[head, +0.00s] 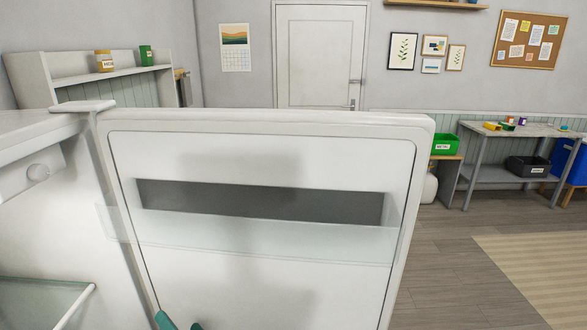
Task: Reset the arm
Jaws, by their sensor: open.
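My gripper (179,322) shows only as teal fingertips at the bottom edge of the head view, in front of the lower part of an open white door (270,290). The two tips stand apart, and nothing shows between them. The rest of my gripper and arm is below the picture. The door's inner face has a dark recessed strip (260,202) and a clear shelf (250,240) across it.
The white cabinet body (85,200) with a glass shelf (40,300) stands close at the left. A worktable (545,132) with a black bin (528,166) is at the far right. Floor (455,265) right of the door is clear, with a striped rug (540,270).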

